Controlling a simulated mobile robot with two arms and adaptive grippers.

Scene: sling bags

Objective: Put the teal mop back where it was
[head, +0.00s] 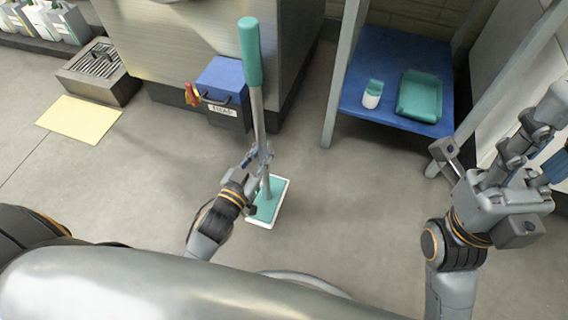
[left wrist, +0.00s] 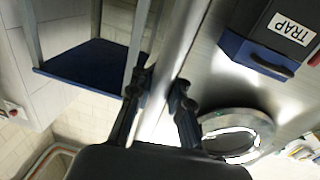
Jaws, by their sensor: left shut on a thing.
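The teal mop (head: 254,100) stands nearly upright in the head view, with a teal grip on top, a grey pole and a flat teal head (head: 268,205) with a white border. I cannot tell whether the head touches the floor. My left gripper (head: 258,156) is shut on the lower part of the pole. In the left wrist view the pole (left wrist: 184,45) runs between the two fingers of the left gripper (left wrist: 158,95). My right gripper (head: 535,115) is at the right, away from the mop; its fingers do not show clearly.
A blue box (head: 222,85) labelled TRAP sits against the metal cabinet (head: 180,35). A yellow mat (head: 80,118) lies left. Floor around the mop head is clear.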

